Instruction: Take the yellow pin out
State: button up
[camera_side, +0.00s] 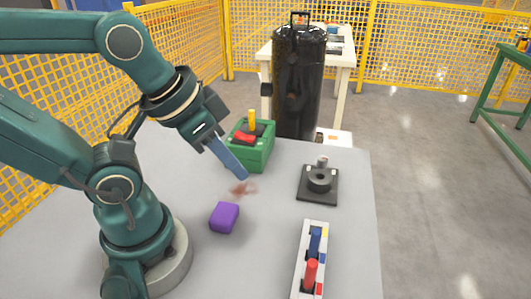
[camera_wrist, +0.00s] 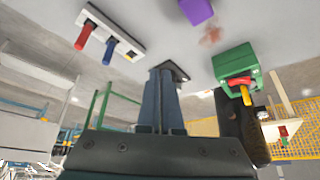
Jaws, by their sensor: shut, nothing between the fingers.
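The yellow pin (camera_side: 252,119) stands upright in the green box (camera_side: 262,158), beside a red part (camera_side: 245,138) on its top. In the wrist view the yellow pin (camera_wrist: 246,95) shows at the green box (camera_wrist: 235,63), to the right of my fingers. My gripper (camera_side: 243,175) is shut and empty, its blue fingers angled down in front of the green box, apart from the pin. The shut fingers also show in the wrist view (camera_wrist: 162,74).
A purple block (camera_side: 224,217) lies on the grey table. A white holder (camera_side: 301,267) with a red pin (camera_side: 310,275) and a blue pin (camera_side: 315,240) stands near the front right. A black base with a round part (camera_side: 319,180) is right of the green box. A black tank (camera_side: 298,85) stands behind.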

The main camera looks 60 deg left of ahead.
jog(key=o, duration=0.7)
